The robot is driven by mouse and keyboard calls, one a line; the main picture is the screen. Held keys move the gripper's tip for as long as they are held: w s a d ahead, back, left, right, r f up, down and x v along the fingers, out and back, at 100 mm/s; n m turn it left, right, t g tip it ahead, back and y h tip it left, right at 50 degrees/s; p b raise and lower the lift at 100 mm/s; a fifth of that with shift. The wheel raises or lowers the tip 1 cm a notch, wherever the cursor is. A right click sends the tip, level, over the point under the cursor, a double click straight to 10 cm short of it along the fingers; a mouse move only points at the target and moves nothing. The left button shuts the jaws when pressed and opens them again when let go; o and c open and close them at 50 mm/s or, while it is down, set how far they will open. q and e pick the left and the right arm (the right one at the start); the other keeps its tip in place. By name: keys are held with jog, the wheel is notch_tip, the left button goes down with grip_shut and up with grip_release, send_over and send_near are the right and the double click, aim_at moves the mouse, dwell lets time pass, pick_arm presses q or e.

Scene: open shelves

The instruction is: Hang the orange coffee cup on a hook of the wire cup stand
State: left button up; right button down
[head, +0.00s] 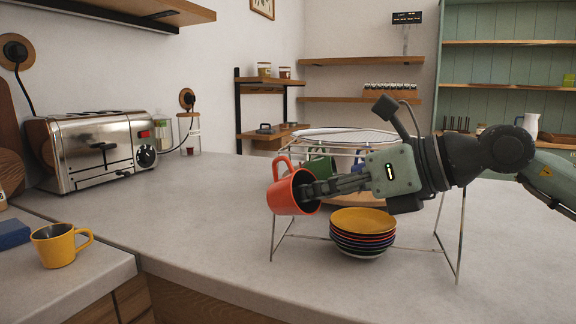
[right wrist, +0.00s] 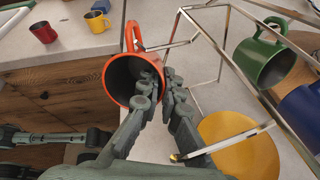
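The orange coffee cup (head: 288,196) is tilted, its mouth towards my right gripper (head: 310,190) and its handle upward. In the right wrist view, that gripper (right wrist: 162,88) is shut on the rim of the orange cup (right wrist: 113,78). The wire cup stand (head: 445,250) is just to the right of the cup. A wire (right wrist: 178,44) passes close to the cup's handle; I cannot tell whether it is through it. A green cup (head: 321,163) hangs on the stand, also seen in the wrist view (right wrist: 262,60). My left gripper is outside the head view; dark parts low in the wrist view are unclear.
Stacked bowls (head: 362,228) stand beneath the stand. A blue cup (right wrist: 303,108) hangs beside the green one. A yellow cup (head: 60,245) is on the near-left counter, and a toaster (head: 95,148) is behind it. The counter between toaster and stand is clear.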

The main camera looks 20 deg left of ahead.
aim_at(288, 187)
jog(key=s+b, duration=0.4)
jog(key=s, duration=0.3)
jog(key=shift+s+r, duration=0.15)
jog(key=shift+r, duration=0.3)
dwell(1.0)
jog(key=shift+a, duration=0.1)
dwell(0.4)
